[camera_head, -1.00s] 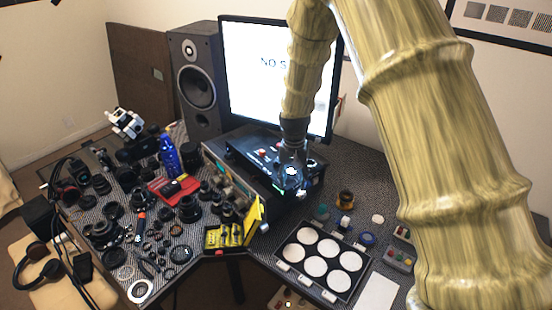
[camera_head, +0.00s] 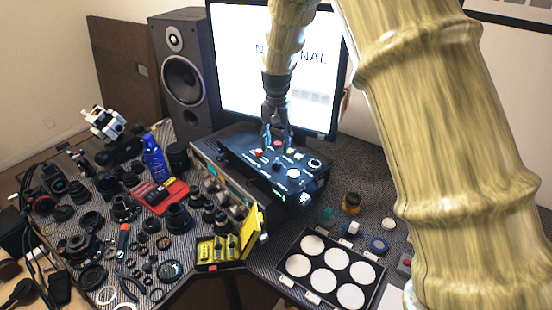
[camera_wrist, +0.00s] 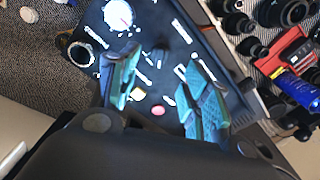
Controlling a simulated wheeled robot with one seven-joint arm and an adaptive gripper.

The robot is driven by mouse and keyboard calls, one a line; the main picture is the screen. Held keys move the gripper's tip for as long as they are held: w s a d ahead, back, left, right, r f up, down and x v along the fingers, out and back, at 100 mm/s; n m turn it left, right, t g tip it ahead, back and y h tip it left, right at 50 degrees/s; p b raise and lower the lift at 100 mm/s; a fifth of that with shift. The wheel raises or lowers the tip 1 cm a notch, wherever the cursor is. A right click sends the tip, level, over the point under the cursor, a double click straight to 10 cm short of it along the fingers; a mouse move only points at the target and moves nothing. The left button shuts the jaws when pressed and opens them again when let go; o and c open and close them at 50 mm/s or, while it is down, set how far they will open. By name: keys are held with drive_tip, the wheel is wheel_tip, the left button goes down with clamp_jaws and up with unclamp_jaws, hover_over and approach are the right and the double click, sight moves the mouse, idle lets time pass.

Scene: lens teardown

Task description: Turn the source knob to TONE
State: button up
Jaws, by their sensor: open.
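A black control box (camera_head: 250,166) with knobs and buttons on its top lies below the monitor. My gripper (camera_head: 276,142) is over the back part of its top, pointing down. In the wrist view the teal fingers of my gripper (camera_wrist: 162,88) are apart with nothing held between them. A small dark knob (camera_wrist: 157,54) on the panel shows between and beyond the fingertips. A red button (camera_wrist: 157,110) lies nearer the wrist. A white round dial (camera_head: 293,173) sits toward the box's front right. The labels are too small to read, so I cannot tell which knob is the source knob.
The monitor (camera_head: 228,70) stands close behind my gripper, showing partly covered "NO SIGNAL" text. A grey instrument (camera_head: 210,168) adjoins the box on the left. A yellow case (camera_head: 251,228) and a tray of white discs (camera_head: 290,266) lie in front. Lens parts crowd the left.

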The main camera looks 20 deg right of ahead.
sight(276, 160)
wheel_tip(276, 160, down, 8)
drive_tip(key=shift+w+r+p, duration=0.1)
drive_tip(key=shift+r+p, duration=0.05)
drive_tip(key=shift+p, duration=0.85)
drive_tip(key=c, duration=1.1)
